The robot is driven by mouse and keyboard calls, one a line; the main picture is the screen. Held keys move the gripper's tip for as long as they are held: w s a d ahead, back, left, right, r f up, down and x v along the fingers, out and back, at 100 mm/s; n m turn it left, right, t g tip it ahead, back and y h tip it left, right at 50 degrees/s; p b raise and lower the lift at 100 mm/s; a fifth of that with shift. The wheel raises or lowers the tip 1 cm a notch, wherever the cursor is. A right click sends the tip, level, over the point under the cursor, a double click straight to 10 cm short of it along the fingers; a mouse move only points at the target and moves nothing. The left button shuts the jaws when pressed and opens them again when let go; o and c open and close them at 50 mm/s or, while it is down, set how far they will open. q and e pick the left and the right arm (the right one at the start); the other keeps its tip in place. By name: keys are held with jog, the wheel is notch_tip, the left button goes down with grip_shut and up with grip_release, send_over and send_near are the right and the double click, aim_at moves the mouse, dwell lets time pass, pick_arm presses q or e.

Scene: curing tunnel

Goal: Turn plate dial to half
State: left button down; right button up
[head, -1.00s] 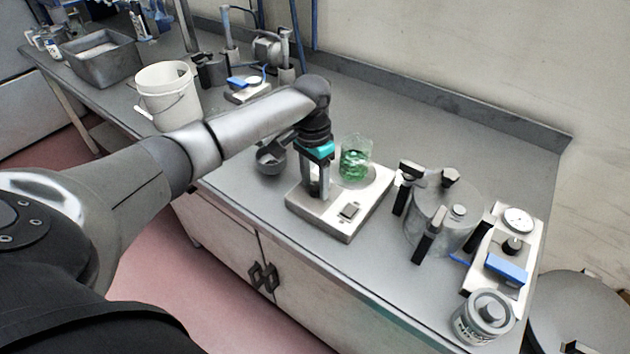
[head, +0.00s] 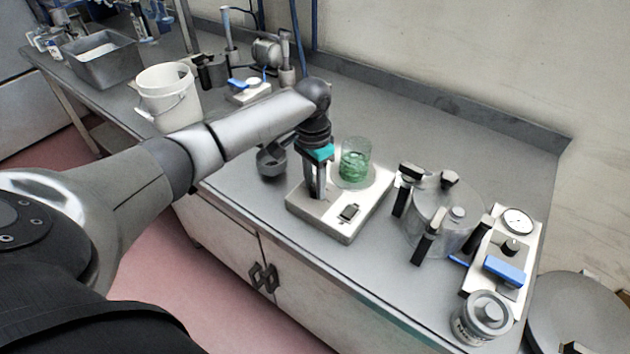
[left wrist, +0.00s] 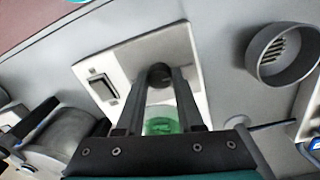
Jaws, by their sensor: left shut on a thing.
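The white hot plate (head: 330,222) sits on the grey bench, with a round heating disc at its back right. A glass beaker of green liquid (head: 355,160) stands on that disc. My left gripper (head: 318,194) points down over the front left of the plate. In the left wrist view my two fingers (left wrist: 160,84) are closed on the dark round dial (left wrist: 160,74). The dial's mark and angle are hidden by the fingers. A dark rocker switch (head: 349,212) is on the plate beside the dial. My right gripper is out of view.
A dark ladle-like cup (head: 271,162) stands left of the plate. To the right are a metal pot with black clamps (head: 440,215), a white gauge unit (head: 518,221) and a lidded tin (head: 484,318). A white bucket (head: 167,97) is at the left. The bench behind the beaker is clear.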

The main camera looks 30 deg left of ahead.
pick_arm(q)
jog(key=shift+r+m+p, duration=0.25)
jog(key=shift+m+p, duration=0.75)
jog(key=shift+p, duration=0.05)
jog(key=shift+m+p, duration=0.75)
jog(key=shift+m, duration=0.05)
jog(key=m+p, duration=0.1)
jog(key=m, duration=0.1)
jog(key=shift+f+m, duration=0.1)
jog(key=shift+m, duration=0.3)
jog(key=m+p, duration=0.1)
jog(key=m, duration=0.1)
jog(key=shift+m, duration=0.3)
jog(key=m+p, duration=0.1)
jog(key=m, duration=0.1)
jog(key=shift+w+m, duration=0.1)
jog(key=shift+m, duration=0.3)
jog(key=m, duration=0.3)
jog(key=shift+d+f+m+y, duration=0.1)
jog(key=shift+m+y, duration=0.2)
jog(key=shift+m, duration=0.1)
jog(key=m, duration=0.3)
jog(key=shift+p, duration=0.3)
jog(key=shift+m, duration=2.2)
